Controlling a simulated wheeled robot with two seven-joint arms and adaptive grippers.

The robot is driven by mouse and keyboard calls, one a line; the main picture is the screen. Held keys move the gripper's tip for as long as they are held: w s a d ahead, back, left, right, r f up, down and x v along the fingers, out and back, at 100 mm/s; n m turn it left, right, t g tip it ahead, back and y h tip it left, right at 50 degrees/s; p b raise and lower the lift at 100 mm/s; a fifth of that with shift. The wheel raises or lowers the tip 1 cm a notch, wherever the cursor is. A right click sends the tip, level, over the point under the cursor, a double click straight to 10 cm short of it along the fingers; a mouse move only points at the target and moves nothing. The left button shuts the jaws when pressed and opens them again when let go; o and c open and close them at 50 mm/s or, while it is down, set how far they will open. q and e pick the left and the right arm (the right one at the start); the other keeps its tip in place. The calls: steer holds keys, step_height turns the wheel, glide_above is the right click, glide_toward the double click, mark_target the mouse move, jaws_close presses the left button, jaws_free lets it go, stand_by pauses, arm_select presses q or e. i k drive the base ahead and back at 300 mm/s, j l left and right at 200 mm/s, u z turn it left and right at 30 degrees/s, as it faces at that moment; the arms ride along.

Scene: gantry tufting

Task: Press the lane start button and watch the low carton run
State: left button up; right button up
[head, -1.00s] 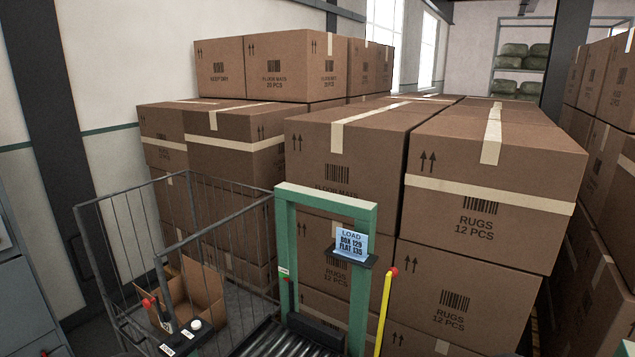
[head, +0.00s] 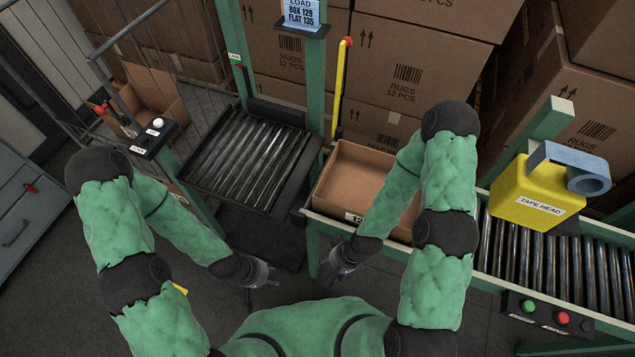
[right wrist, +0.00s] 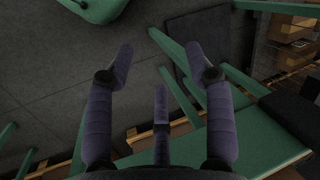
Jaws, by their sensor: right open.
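A low open carton (head: 350,180) with a partly hidden label sits on the lane at centre, partly covered by my right arm. A control box (head: 548,315) on the lane's front rail at right carries a green button (head: 527,306) and a red button (head: 562,318); their labels are too small to read. My right gripper (head: 343,258) hangs in front of the lane, below the carton and well left of the buttons. In the right wrist view its fingers (right wrist: 160,62) are spread and empty. My left gripper (head: 262,273) hangs over the floor, its jaw state unclear.
A yellow tape head (head: 537,190) stands over the roller lane (head: 545,255), right of the carton. A green-framed lift with rollers (head: 248,155) is at left. Another box (head: 154,137) with a white button stands beside it. Stacked cartons (head: 425,75) fill the back.

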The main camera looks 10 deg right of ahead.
mark_target(528, 306)
steer(key=z, duration=2.95)
